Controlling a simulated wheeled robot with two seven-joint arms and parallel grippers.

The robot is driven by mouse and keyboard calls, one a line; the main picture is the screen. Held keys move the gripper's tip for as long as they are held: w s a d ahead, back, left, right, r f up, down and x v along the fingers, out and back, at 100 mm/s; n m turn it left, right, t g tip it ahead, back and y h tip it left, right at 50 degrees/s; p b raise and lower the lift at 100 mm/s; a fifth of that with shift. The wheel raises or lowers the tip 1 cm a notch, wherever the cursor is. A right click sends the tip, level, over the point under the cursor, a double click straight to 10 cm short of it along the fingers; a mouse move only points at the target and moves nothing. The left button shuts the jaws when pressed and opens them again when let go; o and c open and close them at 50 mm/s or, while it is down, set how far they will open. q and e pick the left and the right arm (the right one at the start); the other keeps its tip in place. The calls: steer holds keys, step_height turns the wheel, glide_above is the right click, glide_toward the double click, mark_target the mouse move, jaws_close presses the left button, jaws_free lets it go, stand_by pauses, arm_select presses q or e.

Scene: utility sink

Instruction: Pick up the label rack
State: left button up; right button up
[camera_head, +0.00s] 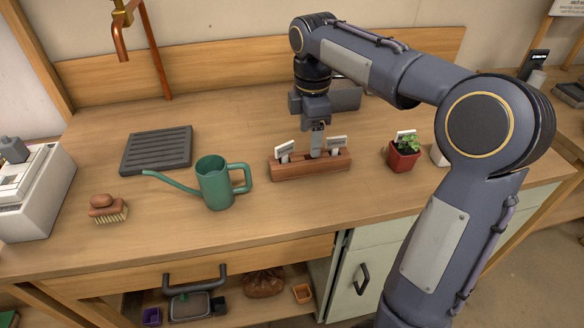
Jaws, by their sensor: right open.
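The label rack (296,171) is a low reddish-brown wooden block with white labels standing in it. It sits on the wooden counter, right of the green watering can. My right gripper (316,150) points down over the middle of the rack, its fingers between the labels and close to the wood. The right gripper is open; I cannot tell whether its fingers touch the rack. Part of the rack's back side is hidden behind the gripper. My left gripper is not in view.
A green watering can (215,186) stands left of the rack, and a potted plant (403,158) stands right. A dark slatted tray (157,149) and a brush (106,209) lie farther left. The counter (290,220) in front of the rack is clear.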

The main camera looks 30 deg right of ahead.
mark_target(310, 158)
steer(key=f, duration=0.2)
steer(key=f+b, duration=0.1)
steer(key=f, duration=0.4)
steer(key=shift+s+b, duration=0.35)
steer(key=shift+s, duration=0.05)
steer(key=shift+r, duration=0.1)
steer(key=c, duration=1.3)
steer(key=shift+o, duration=0.2)
